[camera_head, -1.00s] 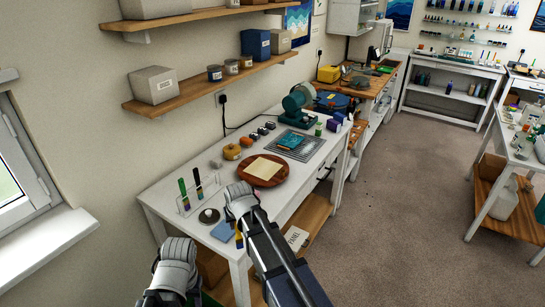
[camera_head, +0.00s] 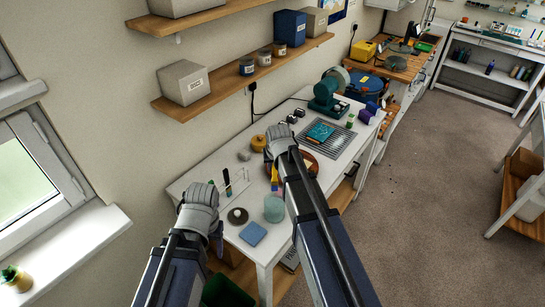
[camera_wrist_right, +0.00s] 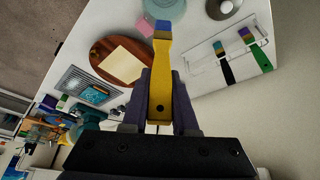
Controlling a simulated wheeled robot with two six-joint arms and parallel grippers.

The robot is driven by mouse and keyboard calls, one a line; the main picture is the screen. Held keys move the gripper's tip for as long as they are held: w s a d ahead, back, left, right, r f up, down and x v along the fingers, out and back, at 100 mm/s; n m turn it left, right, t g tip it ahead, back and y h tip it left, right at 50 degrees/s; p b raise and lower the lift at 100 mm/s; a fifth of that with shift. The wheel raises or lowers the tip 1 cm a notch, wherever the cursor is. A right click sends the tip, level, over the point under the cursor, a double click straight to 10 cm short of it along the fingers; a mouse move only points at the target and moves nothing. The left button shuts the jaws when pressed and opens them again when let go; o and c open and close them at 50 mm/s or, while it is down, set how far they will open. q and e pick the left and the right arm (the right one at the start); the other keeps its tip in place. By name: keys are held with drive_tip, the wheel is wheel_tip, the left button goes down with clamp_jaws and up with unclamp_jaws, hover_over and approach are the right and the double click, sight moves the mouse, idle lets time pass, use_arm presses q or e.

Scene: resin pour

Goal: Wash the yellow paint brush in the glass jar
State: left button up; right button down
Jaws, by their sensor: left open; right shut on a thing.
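The yellow paint brush (camera_wrist_right: 162,75) is in my right gripper, its blue-tipped end pointing away from the jaws. In the head view the brush (camera_head: 275,180) hangs below my right gripper (camera_head: 276,158), above the white table. The glass jar (camera_head: 274,207) is a pale teal cylinder near the table's front edge. In the right wrist view the jar (camera_wrist_right: 163,9) shows at the top edge, just beyond the brush tip; I cannot tell their distance. My left gripper (camera_head: 212,230) is open and empty at the table's near left corner.
A clear rack (camera_wrist_right: 228,52) holds two brushes. A round wooden board (camera_wrist_right: 103,60) with a cream sheet is partly hidden by my right arm in the head view.

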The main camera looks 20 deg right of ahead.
sight(274, 190)
drive_tip(key=shift+s+f, duration=0.1)
drive_tip(key=shift+f+b, duration=0.6)
drive_tip(key=shift+b, duration=0.1)
wheel_tip(274, 190, down, 12)
drive_tip(key=b, duration=1.1)
drive_tip(key=shift+r+b, duration=0.15)
drive_tip(key=shift+b, duration=0.25)
drive_tip(key=shift+f+b, duration=0.35)
drive_tip(key=shift+f, duration=0.05)
drive_tip(key=shift+s+d+r, duration=0.15)
drive_tip(key=shift+s+d, duration=0.25)
drive_tip(key=shift+s, duration=0.15)
drive_tip(key=shift+w, duration=0.15)
